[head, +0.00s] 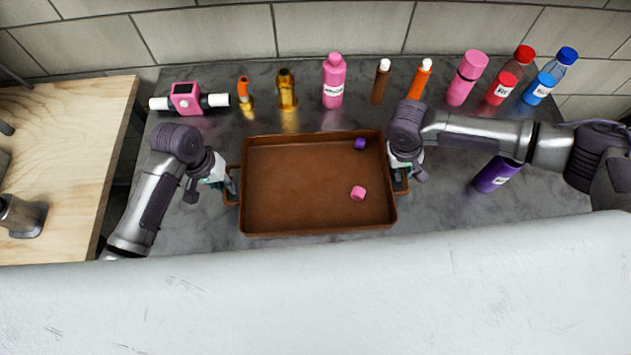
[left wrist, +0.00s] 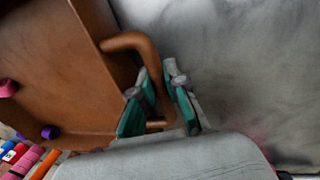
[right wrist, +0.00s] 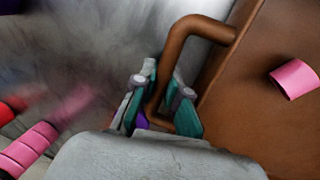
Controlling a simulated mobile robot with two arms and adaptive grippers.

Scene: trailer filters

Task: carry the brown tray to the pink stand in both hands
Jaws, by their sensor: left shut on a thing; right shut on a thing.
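The brown tray (head: 300,205) is a wide rectangular pan with a raised rim and a loop handle at each end. A small purple piece (head: 360,143) and a small pink ring-like piece (head: 358,193) lie inside it. My left gripper (head: 230,184) is shut on the left handle (left wrist: 125,41), which passes between its fingers in the left wrist view. My right gripper (head: 401,184) is shut on the right handle (right wrist: 178,38). The tray looks about level; I cannot tell whether it touches the counter. No pink stand can be clearly made out.
The grey counter (head: 455,205) holds a row of bottles along the back wall, among them a pink bottle (head: 333,82). A pink device with white ends (head: 185,98) stands back left. A purple can (head: 496,174) is right of the tray. A wooden table (head: 60,150) adjoins at left.

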